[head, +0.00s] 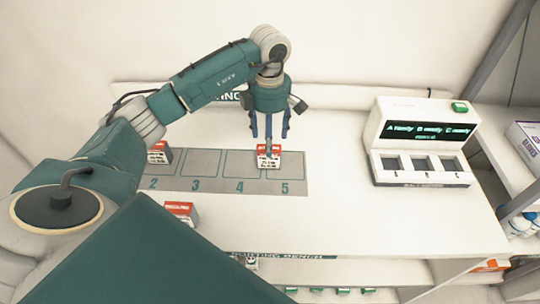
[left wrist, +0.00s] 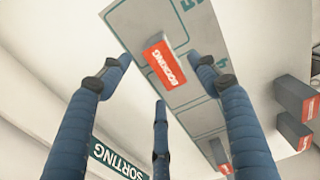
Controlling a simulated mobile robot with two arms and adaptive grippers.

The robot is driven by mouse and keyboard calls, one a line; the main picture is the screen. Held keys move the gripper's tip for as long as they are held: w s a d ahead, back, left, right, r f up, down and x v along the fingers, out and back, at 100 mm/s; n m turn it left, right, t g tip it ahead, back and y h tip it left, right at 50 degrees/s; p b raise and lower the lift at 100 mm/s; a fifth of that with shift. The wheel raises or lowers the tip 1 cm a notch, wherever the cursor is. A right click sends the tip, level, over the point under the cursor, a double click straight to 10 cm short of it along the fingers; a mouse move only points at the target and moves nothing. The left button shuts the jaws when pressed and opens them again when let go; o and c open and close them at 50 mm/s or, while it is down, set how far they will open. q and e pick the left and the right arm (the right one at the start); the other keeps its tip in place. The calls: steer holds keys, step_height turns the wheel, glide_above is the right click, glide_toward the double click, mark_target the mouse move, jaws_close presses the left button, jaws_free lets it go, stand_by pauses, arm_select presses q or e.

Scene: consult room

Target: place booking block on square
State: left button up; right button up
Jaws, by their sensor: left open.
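The booking block (head: 268,162), white with a red top, stands on the grey numbered strip (head: 212,184), on the left part of square 5 near its border with square 4. Its red face reads "BOOKING" in the left wrist view (left wrist: 165,62). My left gripper (head: 268,138) points down just above and behind the block. Its blue fingers are spread in the left wrist view (left wrist: 158,80), with the block seen beyond and between the tips. No finger clearly holds it. My right gripper is not in view.
Another red-and-white block (head: 159,152) stands near square 2, and one (head: 181,211) lies in front of the strip. A white console (head: 423,140) with a green button and three slots stands at the right. The bench between strip and console is clear.

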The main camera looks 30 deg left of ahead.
mark_target(263, 163)
arm_select(q)
steer(key=shift+f, duration=0.85)
steer(key=shift+d+f+p, duration=0.1)
steer(key=shift+f+p, duration=0.15)
steer(key=shift+p, duration=0.1)
step_height(263, 163, down, 4)
steer(key=shift+s+f+p, duration=0.1)
steer(key=shift+f+p, duration=0.1)
steer(key=shift+p, duration=0.9)
steer(key=shift+a+f, duration=0.2)
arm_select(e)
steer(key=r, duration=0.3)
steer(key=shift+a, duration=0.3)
arm_select(q)
steer(key=shift+c, duration=1.4)
steer(key=c, duration=1.2)
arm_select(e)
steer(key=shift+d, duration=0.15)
arm_select(q)
steer(key=shift+o, duration=0.2)
